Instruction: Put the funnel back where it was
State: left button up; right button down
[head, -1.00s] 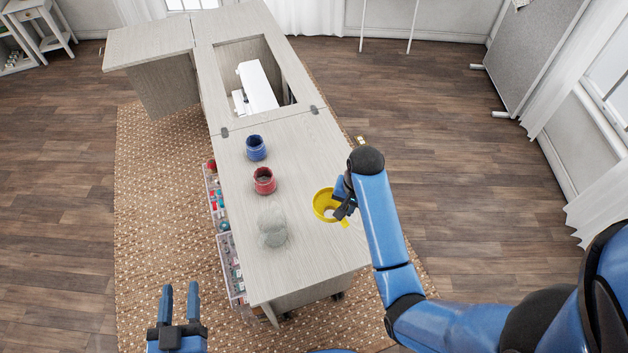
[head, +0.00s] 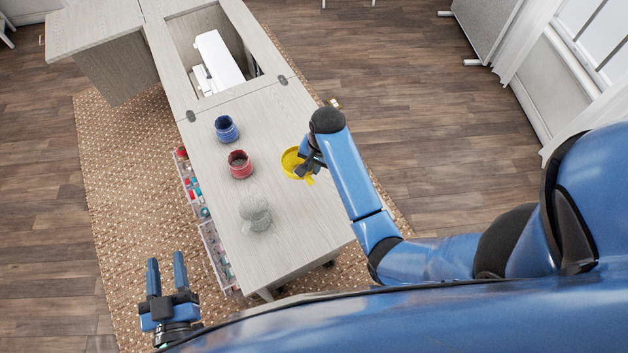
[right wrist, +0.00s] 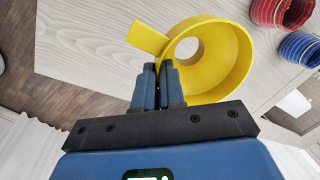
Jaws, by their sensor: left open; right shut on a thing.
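The yellow funnel (head: 291,160) is at the right side of the wooden cabinet top, beside the jars. In the right wrist view the funnel (right wrist: 237,72) shows its wide round rim, its centre hole and a flat tab. My right gripper (head: 306,166) is shut on the funnel's rim; in the right wrist view its fingers (right wrist: 158,72) pinch the wall near the tab. I cannot tell whether the funnel touches the cabinet top. My left gripper (head: 167,277) is open and empty, low at the left, over the rug and away from the cabinet.
A blue jar (head: 227,129), a red jar (head: 240,165) and a clear glass jar (head: 255,215) stand in a row on the cabinet top (head: 300,235). A white sewing machine (head: 218,60) sits in the opening behind. Clear bins (head: 216,248) hang along the left side. The front top is clear.

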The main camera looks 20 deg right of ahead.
jog(key=shift+f, duration=4.6)
jog(key=shift+f, duration=0.1)
jog(key=c, duration=1.2)
grip_release()
